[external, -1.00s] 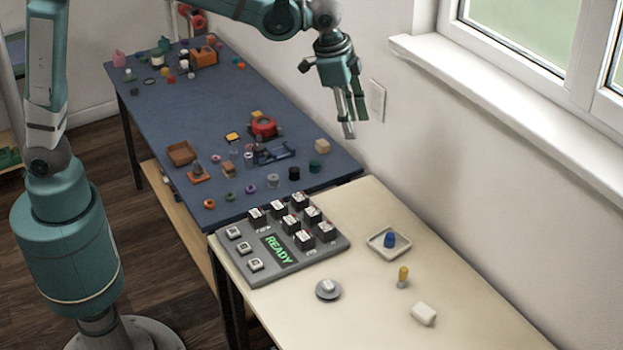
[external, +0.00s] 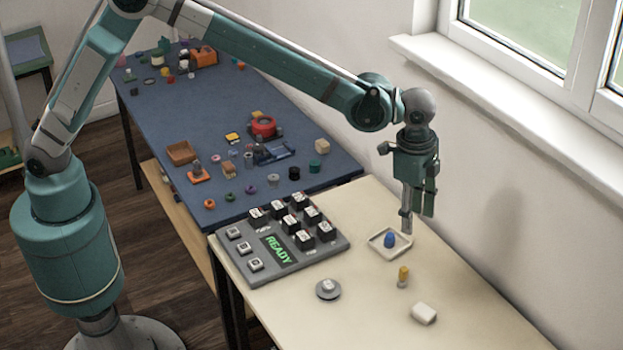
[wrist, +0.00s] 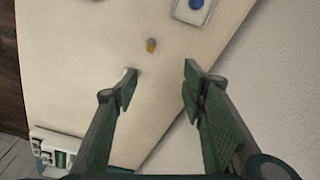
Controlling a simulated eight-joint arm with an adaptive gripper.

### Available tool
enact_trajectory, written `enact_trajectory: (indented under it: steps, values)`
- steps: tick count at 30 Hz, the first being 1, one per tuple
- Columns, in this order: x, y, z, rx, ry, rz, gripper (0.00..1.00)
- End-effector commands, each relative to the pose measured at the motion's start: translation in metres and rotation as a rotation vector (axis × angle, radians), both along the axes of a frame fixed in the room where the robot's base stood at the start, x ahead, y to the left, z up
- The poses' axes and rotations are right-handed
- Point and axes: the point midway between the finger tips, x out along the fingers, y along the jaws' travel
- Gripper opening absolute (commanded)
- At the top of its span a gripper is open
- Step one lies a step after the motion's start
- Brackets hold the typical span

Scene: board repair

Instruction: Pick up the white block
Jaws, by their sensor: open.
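The white block (external: 423,314) lies on the cream table, near its front right in the external view. My gripper (external: 417,214) points down, open and empty, above the table near the white tray. It is behind and above the block, well apart from it. In the wrist view, my gripper (wrist: 158,88) has its two fingers spread with bare table between them. A small pale patch at the left fingertip may be the block, mostly hidden by that finger.
A square white tray (external: 375,246) holds a blue piece (external: 389,240). A yellow peg (external: 403,276) stands between tray and block. A round grey button (external: 328,289) and a keypad panel (external: 310,254) reading READY are to the left. The wall is on the right.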

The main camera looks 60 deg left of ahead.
Motion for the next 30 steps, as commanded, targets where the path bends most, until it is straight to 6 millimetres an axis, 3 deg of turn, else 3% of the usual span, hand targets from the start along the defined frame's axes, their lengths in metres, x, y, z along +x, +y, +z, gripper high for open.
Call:
enact_trajectory:
  steps: [6,15,21,30]
  values:
    - [-0.009,-0.054,-0.043,0.024,0.025,-0.077,0.41]
    - [-0.027,-0.113,-0.097,0.055,0.055,-0.169,0.41]
    - [-0.034,-0.130,-0.115,0.064,0.064,-0.197,0.41]
    - [-0.035,-0.133,-0.118,0.066,0.065,-0.202,0.41]
